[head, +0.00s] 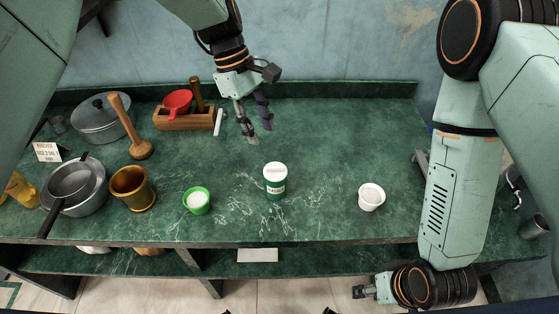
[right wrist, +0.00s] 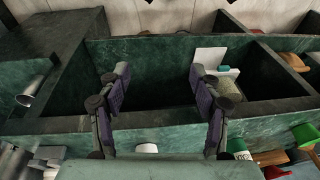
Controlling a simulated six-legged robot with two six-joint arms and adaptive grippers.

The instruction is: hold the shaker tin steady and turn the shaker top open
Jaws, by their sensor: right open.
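The shaker tin (head: 276,190) is green with a pale label and stands upright on the green marbled worktop, near the middle of the head view. Its white shaker top (head: 275,172) sits on it. My left gripper (head: 260,136) is behind and above the tin, pointing down. Its fingers are apart with nothing between them, and it does not touch the tin. My right gripper (head: 362,291) is low in front of the worktop's front edge, right of the tin. In the right wrist view its fingers (right wrist: 160,70) are spread wide and empty.
A green cup with white contents (head: 197,201) stands left of the tin, and a white cup (head: 371,197) right of it. Further left are a brass mortar (head: 132,189), pots and a wooden pestle (head: 139,148). A wooden box (head: 184,121) stands behind. Worktop around the tin is clear.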

